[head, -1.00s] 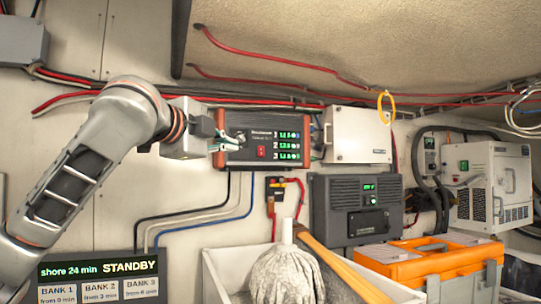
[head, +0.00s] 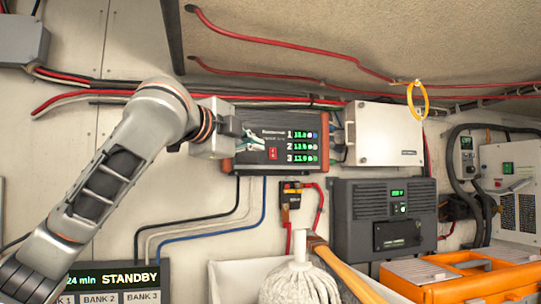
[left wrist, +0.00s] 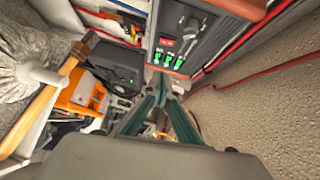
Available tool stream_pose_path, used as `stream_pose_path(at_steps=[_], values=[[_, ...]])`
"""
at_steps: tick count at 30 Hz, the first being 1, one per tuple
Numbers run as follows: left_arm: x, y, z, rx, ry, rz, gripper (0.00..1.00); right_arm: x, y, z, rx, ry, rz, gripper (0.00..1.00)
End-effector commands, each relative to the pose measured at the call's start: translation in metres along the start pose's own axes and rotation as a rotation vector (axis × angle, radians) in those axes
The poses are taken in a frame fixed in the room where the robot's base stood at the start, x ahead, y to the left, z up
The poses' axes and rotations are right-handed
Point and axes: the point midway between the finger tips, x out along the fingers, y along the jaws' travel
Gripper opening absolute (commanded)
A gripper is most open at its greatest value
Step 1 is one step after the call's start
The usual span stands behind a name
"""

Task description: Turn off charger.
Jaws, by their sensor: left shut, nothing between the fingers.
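The charger (head: 285,140) is a dark box with orange-red ends on the back wall. Its face has three rows of green digits and a red switch (head: 273,154). My left gripper (head: 254,142) is shut and empty in front of the left part of the face, just up and left of the switch. I cannot tell whether the fingertips touch the face. In the left wrist view the shut fingers (left wrist: 162,92) lie below the charger (left wrist: 200,35), and its red switch (left wrist: 167,43) is in plain sight. My right gripper is not in view.
A white box (head: 385,133) is right of the charger, and a dark grey unit (head: 383,235) is below that. Cables hang under the charger. A mop (head: 299,283) stands in a white bin, left of an orange toolbox (head: 460,278). A STANDBY panel (head: 115,279) is lower left.

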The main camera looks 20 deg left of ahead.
Motion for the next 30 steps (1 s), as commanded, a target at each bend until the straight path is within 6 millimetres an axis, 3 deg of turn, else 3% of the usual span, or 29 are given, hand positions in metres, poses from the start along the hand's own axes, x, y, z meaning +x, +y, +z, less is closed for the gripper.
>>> stream_pose_path(at_steps=[5,12,17,21,30], values=[[0.024,0.0,-0.001,-0.001,0.0,0.004,0.0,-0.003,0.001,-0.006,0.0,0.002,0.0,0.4],[0.071,0.0,-0.001,-0.002,0.0,0.006,0.0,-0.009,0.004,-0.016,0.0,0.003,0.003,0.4],[0.101,0.0,-0.001,-0.001,0.001,0.004,0.0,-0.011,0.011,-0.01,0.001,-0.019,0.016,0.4],[0.114,0.0,0.017,-0.001,-0.002,0.003,0.0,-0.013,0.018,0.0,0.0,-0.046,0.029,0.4],[0.125,0.001,0.028,0.0,0.0,0.001,0.0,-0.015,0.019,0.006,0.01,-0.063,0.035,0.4]])
